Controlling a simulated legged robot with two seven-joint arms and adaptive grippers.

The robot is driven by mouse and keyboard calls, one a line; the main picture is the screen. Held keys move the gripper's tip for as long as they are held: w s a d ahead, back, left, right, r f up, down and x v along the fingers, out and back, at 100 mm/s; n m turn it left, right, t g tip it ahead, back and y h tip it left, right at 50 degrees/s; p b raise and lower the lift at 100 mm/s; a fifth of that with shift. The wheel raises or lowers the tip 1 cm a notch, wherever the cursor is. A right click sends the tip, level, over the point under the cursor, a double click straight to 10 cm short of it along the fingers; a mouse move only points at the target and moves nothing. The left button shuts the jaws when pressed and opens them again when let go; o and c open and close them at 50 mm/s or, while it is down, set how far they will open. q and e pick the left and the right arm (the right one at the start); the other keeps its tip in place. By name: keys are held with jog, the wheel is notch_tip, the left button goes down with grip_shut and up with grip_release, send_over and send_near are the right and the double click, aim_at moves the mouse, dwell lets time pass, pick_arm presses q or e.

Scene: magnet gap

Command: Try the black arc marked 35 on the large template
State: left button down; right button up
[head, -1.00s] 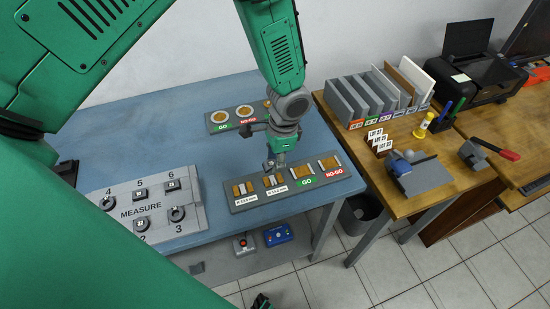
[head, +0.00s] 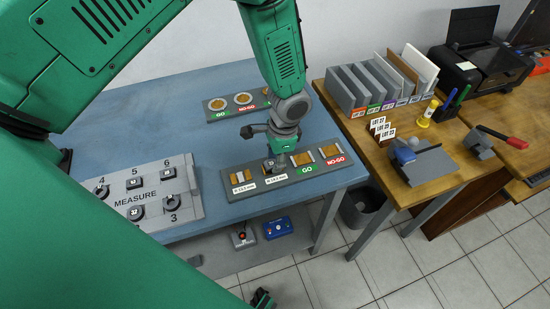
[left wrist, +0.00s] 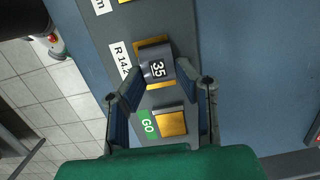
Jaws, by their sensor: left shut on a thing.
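The black arc marked 35 (left wrist: 157,69) is between the fingertips of my left gripper (head: 274,164), which is shut on it. In the left wrist view, the left gripper (left wrist: 160,80) holds the arc with its number facing the camera. The arc is over the orange pad of the large template, labelled R 14.2 (left wrist: 119,58), and hides most of it. I cannot tell whether it touches the template. The smaller template, R 13.8 mm (head: 241,179), sits to its left in the head view.
GO (head: 303,160) and NO-GO (head: 332,153) pads sit right of the large template on the same grey board (head: 228,193). The MEASURE board (head: 155,215), holding several dark parts, is at left. A round-gauge board (head: 213,111) lies behind. Blue table (head: 150,110) between is clear.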

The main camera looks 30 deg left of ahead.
pick_arm(q)
jog(key=shift+d+r, duration=0.1)
jog(key=shift+d, duration=0.25)
jog(key=shift+a+f, duration=0.2)
jog(key=shift+a, duration=0.1)
jog(key=c, duration=1.2)
grip_release()
jog(key=shift+o, duration=0.3)
jog(key=shift+d, duration=0.15)
jog(key=c, duration=0.5)
jog(key=shift+c, duration=0.2)
jog(key=shift+r, duration=0.1)
